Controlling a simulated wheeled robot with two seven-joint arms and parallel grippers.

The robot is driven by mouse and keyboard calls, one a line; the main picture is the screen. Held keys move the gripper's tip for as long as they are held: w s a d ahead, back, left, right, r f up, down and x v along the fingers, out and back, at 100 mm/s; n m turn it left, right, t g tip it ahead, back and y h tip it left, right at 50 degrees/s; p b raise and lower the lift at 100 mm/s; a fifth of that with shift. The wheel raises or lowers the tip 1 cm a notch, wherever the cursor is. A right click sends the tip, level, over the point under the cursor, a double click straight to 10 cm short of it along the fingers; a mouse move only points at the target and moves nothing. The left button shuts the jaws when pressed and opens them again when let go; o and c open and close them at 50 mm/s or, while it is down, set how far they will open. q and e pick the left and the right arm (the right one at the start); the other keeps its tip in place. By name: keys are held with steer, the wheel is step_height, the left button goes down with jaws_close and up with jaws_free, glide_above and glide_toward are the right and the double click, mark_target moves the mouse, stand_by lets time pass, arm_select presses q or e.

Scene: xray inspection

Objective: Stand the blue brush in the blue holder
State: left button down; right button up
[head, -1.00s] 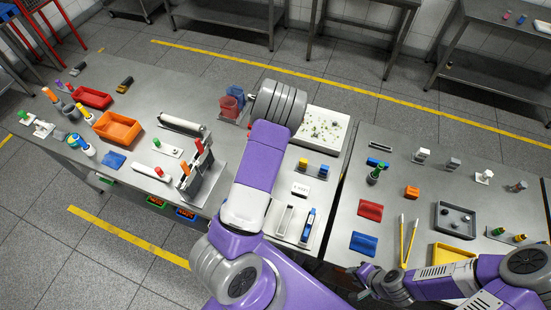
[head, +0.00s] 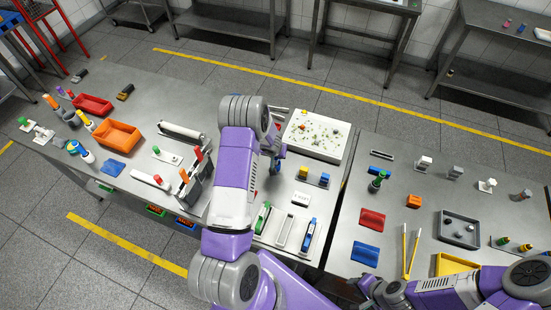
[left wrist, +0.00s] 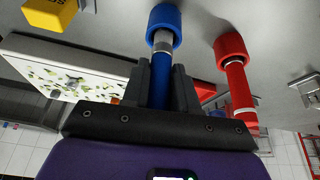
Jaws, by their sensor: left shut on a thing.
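My left gripper (left wrist: 165,85) is shut on the blue handle of the blue brush (left wrist: 172,75). The left wrist view is upside down, with the table at the top. The brush's grey band meets the mouth of the blue holder (left wrist: 164,18), in line with it; how deep the brush sits, I cannot tell. In the head view, my left gripper (head: 280,153) is mostly hidden by my arm, with a bit of blue (head: 275,168) showing below it. My right gripper (head: 366,284) is low at the bottom, away from these things; its jaws are unclear.
A red brush (left wrist: 240,90) stands in a red holder (left wrist: 231,48) beside the blue one. A white tray of bits (head: 318,135) and a yellow block (head: 303,172) are close by. The left table holds an orange bin (head: 118,134); the right table has a grey tray (head: 459,228).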

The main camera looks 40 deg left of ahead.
arm_select(q)
steer(key=shift+f, duration=1)
steer(key=shift+f+b, duration=0.15)
steer(key=shift+b, duration=0.2)
steer(key=c, duration=1.3)
jaws_free()
steer(key=shift+f, duration=0.1)
steer(key=shift+c, duration=0.2)
steer(key=o, duration=0.5)
steer(key=shift+c, duration=0.2)
steer(key=a+p+v, duration=0.1)
steer(key=v, duration=0.6)
steer(key=shift+s+d+r, duration=0.15)
steer(key=shift+d+r, duration=0.15)
steer(key=shift+d, duration=0.05)
